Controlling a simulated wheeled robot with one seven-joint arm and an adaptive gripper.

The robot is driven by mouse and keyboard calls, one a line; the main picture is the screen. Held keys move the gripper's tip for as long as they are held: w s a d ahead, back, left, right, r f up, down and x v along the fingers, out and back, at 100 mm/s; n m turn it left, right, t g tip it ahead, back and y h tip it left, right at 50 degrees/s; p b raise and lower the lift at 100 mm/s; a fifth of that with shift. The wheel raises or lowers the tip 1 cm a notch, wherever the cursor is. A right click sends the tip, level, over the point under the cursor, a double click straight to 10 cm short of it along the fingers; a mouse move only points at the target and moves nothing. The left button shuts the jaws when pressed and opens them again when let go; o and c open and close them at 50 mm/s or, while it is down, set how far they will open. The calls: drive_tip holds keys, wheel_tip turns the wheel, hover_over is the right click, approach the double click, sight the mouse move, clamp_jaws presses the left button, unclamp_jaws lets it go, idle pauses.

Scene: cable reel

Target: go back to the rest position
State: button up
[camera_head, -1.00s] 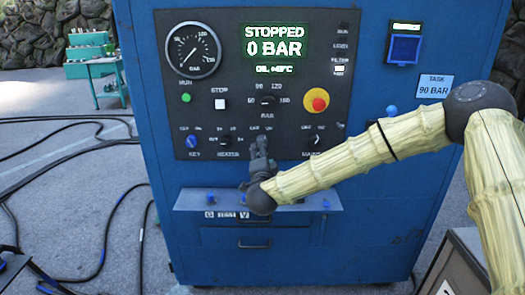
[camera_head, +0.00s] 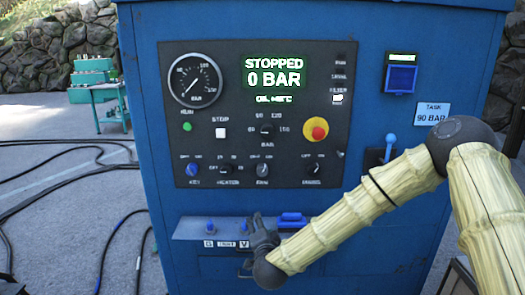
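My gripper (camera_head: 258,222) is dark grey and small in view, at the end of my pale yellow arm. It points upward in front of the narrow ledge (camera_head: 190,229) below the control panel (camera_head: 330,135). Its fingers are too small to tell whether they are open or shut, and I see nothing held in them. It hides part of the ledge and some of its labels. The pump knob row, with the selector knob (camera_head: 262,169) above my gripper, is in clear view. The display (camera_head: 272,75) reads STOPPED, 0 BAR.
The blue cabinet (camera_head: 440,180) fills the middle. Blue valve knobs (camera_head: 210,227) and a blue handle (camera_head: 293,218) sit on the ledge. A blue-tipped lever (camera_head: 390,142) stands at right. Black cables (camera_head: 60,160) lie on the floor at left, and a green table (camera_head: 112,92) stands behind.

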drive_tip(key=s+d+f+n+g+p, duration=0.1)
drive_tip(key=s+d+f+n+g, duration=0.25)
drive_tip(key=s+f, duration=0.85)
drive_tip(key=s+d+f+n+g, duration=0.3)
drive_tip(key=s+f+g, duration=0.1)
drive_tip(key=s+f, duration=0.75)
drive_tip(key=s+d+f+n+g, duration=0.1)
drive_tip(key=s+d+f+g, duration=0.1)
drive_tip(key=s+d, duration=0.3)
drive_tip(key=s+d+f+n+g+h+p, duration=0.1)
drive_tip(key=s+d+f+g, duration=0.2)
drive_tip(key=s, duration=1)
drive_tip(key=s+d+f+n+g+h, duration=0.1)
drive_tip(key=s+d+f+g, duration=0.2)
drive_tip(key=s+d, duration=0.6)
drive_tip(key=shift+f+n, duration=0.3)
drive_tip(key=shift+n, duration=0.05)
